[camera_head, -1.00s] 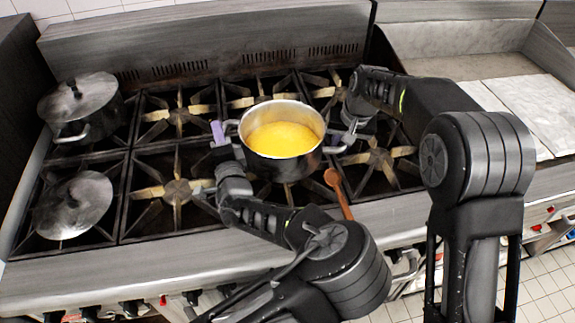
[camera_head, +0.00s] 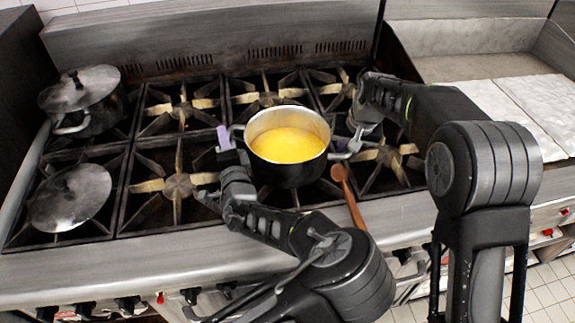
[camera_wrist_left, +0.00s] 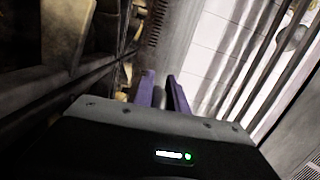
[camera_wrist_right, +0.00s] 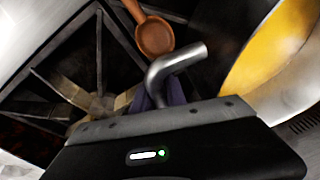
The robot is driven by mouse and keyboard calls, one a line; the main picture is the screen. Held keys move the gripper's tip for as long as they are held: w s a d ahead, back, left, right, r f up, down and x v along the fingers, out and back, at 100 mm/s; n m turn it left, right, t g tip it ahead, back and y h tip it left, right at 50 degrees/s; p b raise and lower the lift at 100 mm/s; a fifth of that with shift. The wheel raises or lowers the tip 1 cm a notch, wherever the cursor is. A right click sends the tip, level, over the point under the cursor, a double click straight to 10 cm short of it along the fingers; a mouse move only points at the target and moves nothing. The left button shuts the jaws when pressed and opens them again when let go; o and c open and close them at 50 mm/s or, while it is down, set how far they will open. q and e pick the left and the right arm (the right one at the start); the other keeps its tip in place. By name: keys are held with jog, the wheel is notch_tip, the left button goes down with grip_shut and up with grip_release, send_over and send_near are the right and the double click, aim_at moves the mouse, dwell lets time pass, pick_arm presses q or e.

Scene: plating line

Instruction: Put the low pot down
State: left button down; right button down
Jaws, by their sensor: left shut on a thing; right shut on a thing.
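The low pot (camera_head: 287,172), dark outside with a steel rim and yellow contents, is level over the front middle burner in the head view. Whether its base touches the grate is hidden.
A wooden spoon (camera_head: 349,195) lies close to the pot's right front, across the stove edge. A lidded pot (camera_head: 90,115) stands at the back left burner, and a lid (camera_head: 70,198) sits at the front left. The burner (camera_head: 178,186) left of the pot is bare.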

pick_arm(q)
jog(key=c, duration=1.8)
grip_release()
jog(key=shift+f, duration=0.3)
pick_arm(e)
jog(key=c, duration=1.8)
grip_release()
jog(key=shift+f, duration=0.25)
pick_arm(q)
jog(key=o, duration=0.5)
jog(key=shift+r, duration=0.1)
pick_arm(e)
jog(key=o, duration=0.5)
jog(key=shift+r, duration=0.1)
jog(key=shift+c, duration=0.2)
pick_arm(q)
jog(key=shift+s, duration=0.2)
jog(key=v, duration=1.1)
jog(key=shift+s+d, duration=0.15)
jog(key=shift+s, duration=0.2)
pick_arm(e)
jog(key=v, duration=1.2)
jog(key=shift+s, duration=0.15)
